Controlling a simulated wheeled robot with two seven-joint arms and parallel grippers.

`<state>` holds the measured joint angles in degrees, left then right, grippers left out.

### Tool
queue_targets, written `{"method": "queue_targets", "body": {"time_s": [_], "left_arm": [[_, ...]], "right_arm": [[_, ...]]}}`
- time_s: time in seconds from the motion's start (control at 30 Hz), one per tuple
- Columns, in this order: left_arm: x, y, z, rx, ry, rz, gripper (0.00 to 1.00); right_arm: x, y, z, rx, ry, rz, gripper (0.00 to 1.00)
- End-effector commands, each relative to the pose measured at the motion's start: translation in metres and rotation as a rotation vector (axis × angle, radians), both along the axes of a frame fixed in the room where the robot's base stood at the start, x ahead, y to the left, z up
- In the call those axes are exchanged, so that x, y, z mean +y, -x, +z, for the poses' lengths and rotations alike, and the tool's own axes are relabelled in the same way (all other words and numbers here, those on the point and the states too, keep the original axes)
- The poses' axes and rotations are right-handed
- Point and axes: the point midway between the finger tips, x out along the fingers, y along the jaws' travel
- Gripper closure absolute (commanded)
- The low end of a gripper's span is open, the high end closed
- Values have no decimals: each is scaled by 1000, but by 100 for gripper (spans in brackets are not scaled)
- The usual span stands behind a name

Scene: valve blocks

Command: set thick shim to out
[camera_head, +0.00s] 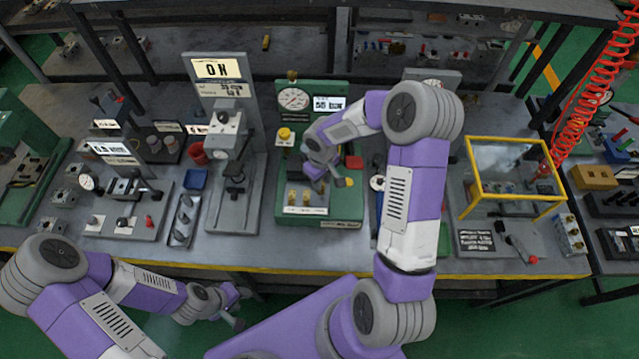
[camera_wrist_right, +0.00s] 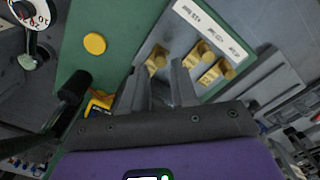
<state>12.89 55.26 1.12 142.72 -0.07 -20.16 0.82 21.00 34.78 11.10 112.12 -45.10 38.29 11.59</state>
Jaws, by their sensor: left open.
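The green station (camera_head: 325,110) holds small brass-yellow tabs (camera_head: 291,196) in a grey panel near its front, which I take to be the shims. Three tabs show in the right wrist view (camera_wrist_right: 201,52), beside a white label strip (camera_wrist_right: 212,30). The print is too small to tell which shim is thick. My right gripper (camera_wrist_right: 160,67) is over this panel, its fingers apart, with the leftmost tab (camera_wrist_right: 157,58) just beyond the tips; contact cannot be told. It also shows in the head view (camera_head: 328,184). My left gripper (camera_head: 240,307) is open, in front of the bench.
A gauge (camera_head: 293,99) and yellow button (camera_head: 284,134) are on the green station. A grey press (camera_head: 232,180) stands to its left and a yellow-framed box (camera_head: 515,170) to its right. A blue tray (camera_head: 196,179) and red cup (camera_head: 198,152) sit left of the press.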

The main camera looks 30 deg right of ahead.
Motion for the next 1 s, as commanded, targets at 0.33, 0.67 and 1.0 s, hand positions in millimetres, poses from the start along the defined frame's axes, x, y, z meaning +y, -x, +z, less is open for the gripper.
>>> {"method": "queue_targets", "body": {"time_s": [0.33,0.67,1.0], "left_arm": [[0,0,-3,-1,0,0,57],[0,0,-2,-1,0,0,57],[0,0,-2,-1,0,0,57]], "right_arm": [[0,0,-36,0,-2,-2,72],[0,0,-36,-1,-2,-1,84],[0,0,-36,-1,-2,-1,100]]}}
